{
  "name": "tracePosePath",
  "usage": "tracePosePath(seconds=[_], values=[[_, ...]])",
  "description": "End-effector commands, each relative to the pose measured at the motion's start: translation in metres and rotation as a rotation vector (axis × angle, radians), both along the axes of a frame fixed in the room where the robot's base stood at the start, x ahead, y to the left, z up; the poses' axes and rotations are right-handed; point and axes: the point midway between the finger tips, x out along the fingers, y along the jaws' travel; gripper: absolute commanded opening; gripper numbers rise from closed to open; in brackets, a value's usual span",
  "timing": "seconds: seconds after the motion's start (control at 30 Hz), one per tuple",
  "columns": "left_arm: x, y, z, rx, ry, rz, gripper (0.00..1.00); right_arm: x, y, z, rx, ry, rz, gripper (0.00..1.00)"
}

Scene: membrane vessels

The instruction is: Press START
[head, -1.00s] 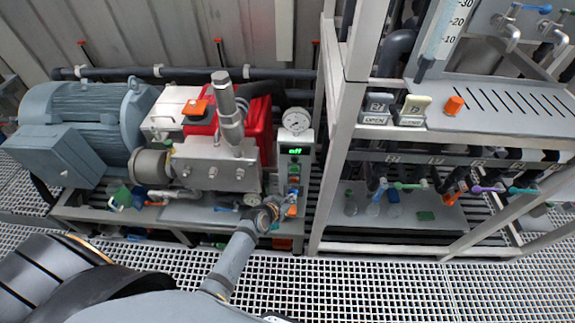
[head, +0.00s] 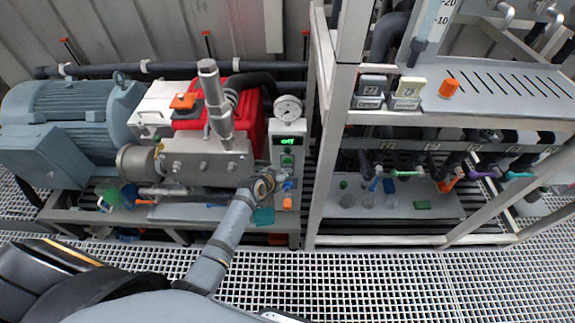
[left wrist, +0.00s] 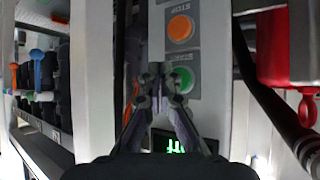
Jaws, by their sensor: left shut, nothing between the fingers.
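The control box (head: 287,128) stands at the right end of the pump skid, with a green lit display (head: 287,141) and a green button (head: 287,160) below it. In the left wrist view the panel is upside down: the green button (left wrist: 182,79) sits between the display (left wrist: 177,146) and the orange STOP button (left wrist: 180,27). My left gripper (head: 268,182) is low at the box's left side. Its fingertips (left wrist: 160,70) are shut together and empty, and appear just left of the green button. Whether they touch the panel cannot be told. My right gripper is out of view.
A round gauge (head: 288,108) tops the box. A red and silver pump (head: 205,160) and a blue-grey motor (head: 70,125) stand left. A rack with a post (head: 325,150), coloured valve handles and a shelf stands right. Grating floor (head: 350,285) lies in front.

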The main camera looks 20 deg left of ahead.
Motion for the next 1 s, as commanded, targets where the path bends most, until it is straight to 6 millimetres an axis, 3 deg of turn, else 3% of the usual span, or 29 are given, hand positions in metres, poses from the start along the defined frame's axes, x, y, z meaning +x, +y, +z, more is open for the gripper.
tracePosePath(seconds=[0.23, 1.0], values=[[0.015, 0.004, 0.0, 0.0, -0.001, 0.0, 0.0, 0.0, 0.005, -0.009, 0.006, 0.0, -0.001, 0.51], [0.015, 0.004, 0.0, -0.001, 0.0, 0.0, 0.0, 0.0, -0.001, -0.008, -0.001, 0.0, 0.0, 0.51]])
